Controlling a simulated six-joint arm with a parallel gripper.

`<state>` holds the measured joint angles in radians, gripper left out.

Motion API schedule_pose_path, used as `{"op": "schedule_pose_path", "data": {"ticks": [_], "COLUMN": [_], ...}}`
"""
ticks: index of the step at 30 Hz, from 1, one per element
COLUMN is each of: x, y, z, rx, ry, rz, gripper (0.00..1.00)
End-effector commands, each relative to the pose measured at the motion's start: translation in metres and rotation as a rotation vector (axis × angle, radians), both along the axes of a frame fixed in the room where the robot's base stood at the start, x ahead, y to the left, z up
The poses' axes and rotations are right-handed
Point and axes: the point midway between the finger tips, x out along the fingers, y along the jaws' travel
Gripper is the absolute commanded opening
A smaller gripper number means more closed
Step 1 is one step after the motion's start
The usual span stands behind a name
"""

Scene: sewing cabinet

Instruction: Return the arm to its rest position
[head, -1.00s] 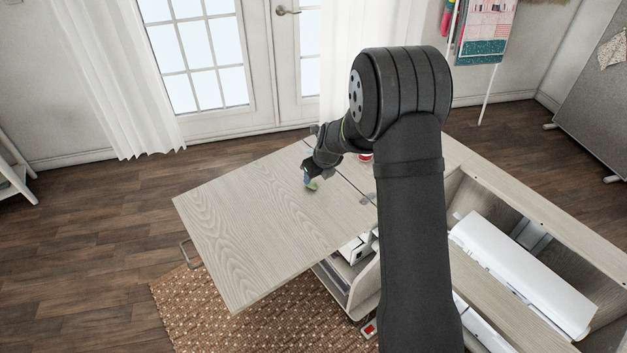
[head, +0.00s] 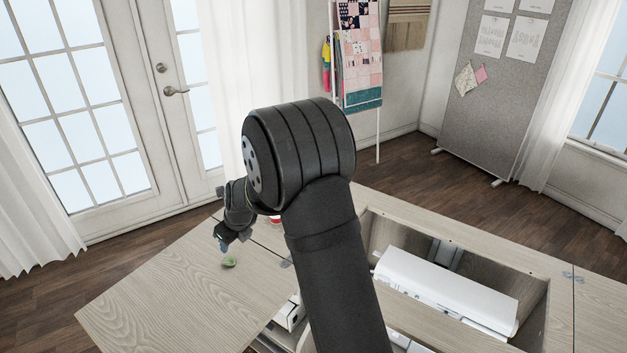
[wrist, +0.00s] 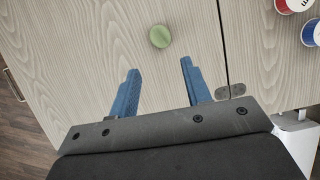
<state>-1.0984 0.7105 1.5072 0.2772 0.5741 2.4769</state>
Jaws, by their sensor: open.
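My gripper (wrist: 160,85) shows in the wrist view with its two blue fingers spread apart and nothing between them. It is above the light wood cabinet leaf (wrist: 85,45). A small round green object (wrist: 160,37) lies on the leaf beyond the fingertips, apart from them. In the head view, my gripper (head: 222,242) is small and partly hidden by my own arm. The green object (head: 229,262) lies just below it on the leaf (head: 165,300).
Red and blue thread spools (wrist: 311,33) stand right of the leaf's seam, near a metal hinge (wrist: 231,91). An open cabinet compartment holds a white sewing machine (head: 445,290). A grey pinboard (head: 495,95) stands behind. Much of the leaf is bare.

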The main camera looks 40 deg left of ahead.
Motion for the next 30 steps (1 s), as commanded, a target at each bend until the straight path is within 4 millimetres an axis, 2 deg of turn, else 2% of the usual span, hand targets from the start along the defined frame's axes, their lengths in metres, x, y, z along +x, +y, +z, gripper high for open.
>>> {"op": "schedule_pose_path", "data": {"ticks": [23, 24, 25, 30], "x": [0.003, 0.004, 0.004, 0.003], "y": [0.045, 0.046, 0.046, 0.045], "z": [-0.113, -0.100, -0.095, -0.080], "rx": [-0.002, 0.004, 0.004, 0.001], "ry": [0.001, -0.001, -0.002, 0.000], "rz": [0.000, 0.001, 0.000, 0.000], "gripper": [0.44, 0.44, 0.44, 0.44]}}
